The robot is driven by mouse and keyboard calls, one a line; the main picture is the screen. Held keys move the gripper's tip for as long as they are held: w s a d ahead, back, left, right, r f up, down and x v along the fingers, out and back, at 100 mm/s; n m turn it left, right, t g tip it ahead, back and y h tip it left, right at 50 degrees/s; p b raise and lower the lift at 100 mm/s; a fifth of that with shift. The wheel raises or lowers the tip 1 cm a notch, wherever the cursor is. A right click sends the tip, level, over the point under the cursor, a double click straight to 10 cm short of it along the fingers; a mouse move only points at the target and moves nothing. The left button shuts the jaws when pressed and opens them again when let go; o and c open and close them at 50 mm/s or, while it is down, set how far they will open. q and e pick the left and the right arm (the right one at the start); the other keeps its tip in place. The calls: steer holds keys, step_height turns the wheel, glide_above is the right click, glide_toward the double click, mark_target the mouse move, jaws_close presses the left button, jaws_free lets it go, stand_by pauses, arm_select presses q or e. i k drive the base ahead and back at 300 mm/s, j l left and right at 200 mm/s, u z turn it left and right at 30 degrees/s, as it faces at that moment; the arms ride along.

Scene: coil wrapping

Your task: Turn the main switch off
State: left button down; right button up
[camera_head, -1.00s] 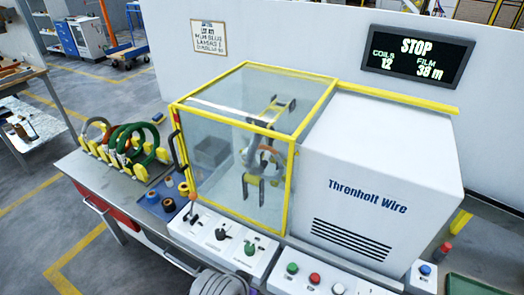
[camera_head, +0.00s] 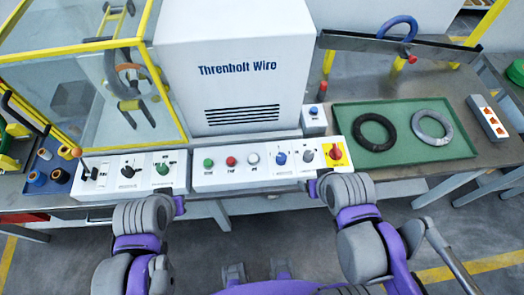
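The main switch looks to be the red rotary knob (camera_head: 335,154) on a yellow plate, at the right end of the white control panel (camera_head: 212,178). I cannot read its position. My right gripper (camera_head: 319,185) is at the panel's front edge, just below and slightly left of the red knob, apart from it in the picture. My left gripper (camera_head: 179,205) is in front of the panel's left part, near the green knob (camera_head: 162,168). Both grippers are small and partly hidden by my wrists, so their opening cannot be made out.
Other buttons and a blue knob (camera_head: 280,158) sit left of the switch. A green tray (camera_head: 400,110) with a black coil (camera_head: 374,131) and a grey coil (camera_head: 432,125) lies to the right. The white machine housing (camera_head: 235,60) stands behind the panel.

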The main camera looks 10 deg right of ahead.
mark_target(335, 153)
steer(key=z, duration=1.3)
